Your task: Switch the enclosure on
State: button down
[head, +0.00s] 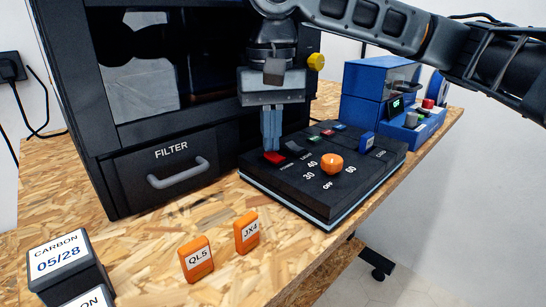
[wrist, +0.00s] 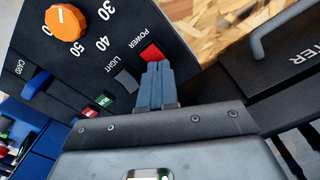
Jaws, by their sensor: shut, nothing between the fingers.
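The enclosure (head: 180,75) is a large black cabinet with a dark window, at the left of the head view. Its black control panel (head: 325,195) lies on the bench beside it. The red switch marked POWER (wrist: 151,53) is at the panel's edge nearest the enclosure; it also shows in the head view (head: 274,157). My gripper (head: 272,148) is shut and empty, pointing down with its blue fingertips right at the red switch. In the wrist view the fingertips (wrist: 157,66) cover part of its near edge. I cannot tell whether they touch it.
The panel also carries a grey LIGHT switch (wrist: 127,80), an orange knob (head: 332,164), green and red buttons, and a blue CARD piece (head: 367,140). Orange tags (head: 196,260) and carbon boxes (head: 65,265) stand in front. A blue machine (head: 380,90) stands behind.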

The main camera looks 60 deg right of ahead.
jog(key=shift+f, duration=0.4)
jog(key=shift+r, duration=0.1)
notch_tip(320, 180, up, 7)
jog(key=p, duration=0.7)
dwell(0.3)
dwell(0.5)
